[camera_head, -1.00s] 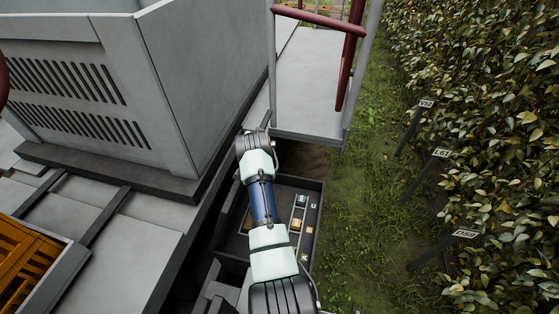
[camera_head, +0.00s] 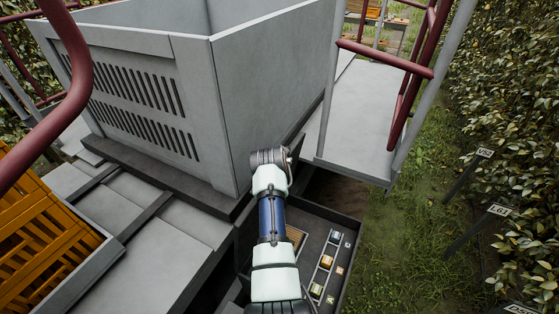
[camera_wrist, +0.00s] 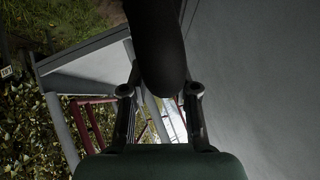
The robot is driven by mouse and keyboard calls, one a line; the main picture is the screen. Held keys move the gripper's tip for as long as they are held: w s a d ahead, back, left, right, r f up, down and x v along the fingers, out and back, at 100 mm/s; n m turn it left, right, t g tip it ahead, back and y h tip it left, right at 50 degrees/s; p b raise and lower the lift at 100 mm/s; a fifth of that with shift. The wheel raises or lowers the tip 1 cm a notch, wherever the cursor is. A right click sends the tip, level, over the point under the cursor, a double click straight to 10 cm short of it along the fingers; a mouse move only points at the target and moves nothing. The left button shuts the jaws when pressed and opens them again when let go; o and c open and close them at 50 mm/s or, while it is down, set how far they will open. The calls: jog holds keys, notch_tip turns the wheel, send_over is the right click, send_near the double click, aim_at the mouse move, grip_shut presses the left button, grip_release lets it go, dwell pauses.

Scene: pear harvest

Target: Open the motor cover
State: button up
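I cannot pick out a motor cover for sure in either view. My gripper (camera_wrist: 160,92) shows in the wrist view with its two dark fingers apart, one each side. A dark rounded shape (camera_wrist: 162,45) comes down from the top between the fingers, with a gap to each finger; I cannot tell what it is. In the head view my arm reaches forward from the bottom to beside the big grey slotted box (camera_head: 270,75). Its wrist end is near the box's lower right corner, and the gripper itself is hidden there.
A dark tray (camera_head: 352,250) with small coloured items lies right of my arm. A grey platform (camera_head: 365,110) with dark red rails (camera_head: 385,57) stands at the right front. A yellow crate (camera_head: 40,225) is at the left. Grass and leafy rows with label stakes lie right.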

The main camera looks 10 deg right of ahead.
jog(key=shift+o, duration=0.8)
jog(key=shift+r, duration=0.2)
jog(key=shift+s+a+r, duration=0.1)
jog(key=shift+s+r, duration=0.05)
jog(key=shift+r, duration=0.05)
jog(key=v, duration=1.1)
jog(key=shift+s, duration=0.2)
jog(key=s+a+n+t+y+p, duration=0.1)
jog(key=s+n, duration=0.3)
jog(key=s, duration=0.9)
jog(key=s+a+n+t+y+p, duration=0.1)
jog(key=s+a+n+t+p, duration=0.1)
jog(key=s, duration=1.1)
jog(key=shift+s+a+r+n+p, duration=0.2)
jog(key=shift+s+a+n+p, duration=0.15)
jog(key=shift+a+n+p, duration=0.6)
